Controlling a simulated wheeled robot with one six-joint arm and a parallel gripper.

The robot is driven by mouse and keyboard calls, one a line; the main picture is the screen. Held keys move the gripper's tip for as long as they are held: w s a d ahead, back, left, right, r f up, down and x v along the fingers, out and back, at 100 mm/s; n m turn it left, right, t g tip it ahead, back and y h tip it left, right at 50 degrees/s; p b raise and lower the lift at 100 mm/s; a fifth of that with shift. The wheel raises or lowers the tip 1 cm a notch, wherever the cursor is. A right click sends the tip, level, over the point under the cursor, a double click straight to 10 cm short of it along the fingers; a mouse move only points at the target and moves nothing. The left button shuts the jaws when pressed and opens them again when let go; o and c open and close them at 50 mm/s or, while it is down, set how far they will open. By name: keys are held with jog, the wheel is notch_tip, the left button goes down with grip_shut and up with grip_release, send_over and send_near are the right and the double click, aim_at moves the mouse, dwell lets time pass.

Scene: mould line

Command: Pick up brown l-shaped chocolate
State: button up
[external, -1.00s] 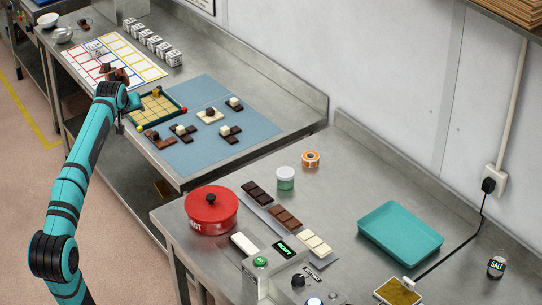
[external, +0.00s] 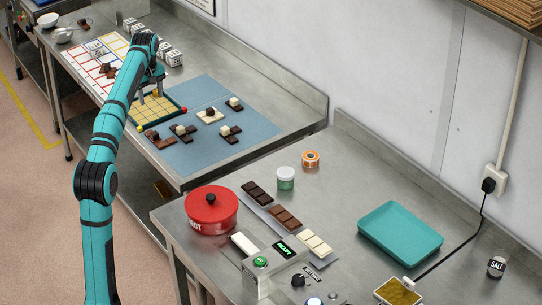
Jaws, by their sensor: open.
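A brown chocolate piece (external: 160,141) lies near the left corner of the blue mat, beside the mould; it looks angled, but its exact shape is too small to tell. Other brown pieces (external: 108,71) lie on the printed grid sheet, partly behind my arm. My gripper (external: 150,95) is open, pointing down above the far part of the yellow mould with a dark green frame (external: 160,112). Nothing shows between its fingers. It is apart from the brown piece on the mat.
Several dark and white chocolate pieces (external: 231,134) lie on the blue mat (external: 262,126). Several printed white cubes (external: 174,58) stand at the back. The nearer bench holds a red pot (external: 210,215), chocolate bars (external: 286,217) and a teal tray (external: 400,234).

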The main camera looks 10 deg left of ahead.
jog(key=w+f+g, duration=0.1)
jog(key=w+f, duration=0.1)
send_over(156, 134)
jog(key=shift+n, duration=0.3)
jog(key=f, duration=1.1)
jog(key=shift+d+f, duration=0.2)
jog(key=shift+f, duration=0.15)
jog(key=shift+a+f, duration=0.15)
jog(key=shift+f, duration=1.2)
jog(key=shift+a+f, duration=0.1)
jog(key=shift+f, duration=1.2)
grip_shut()
jog(key=shift+r, duration=0.15)
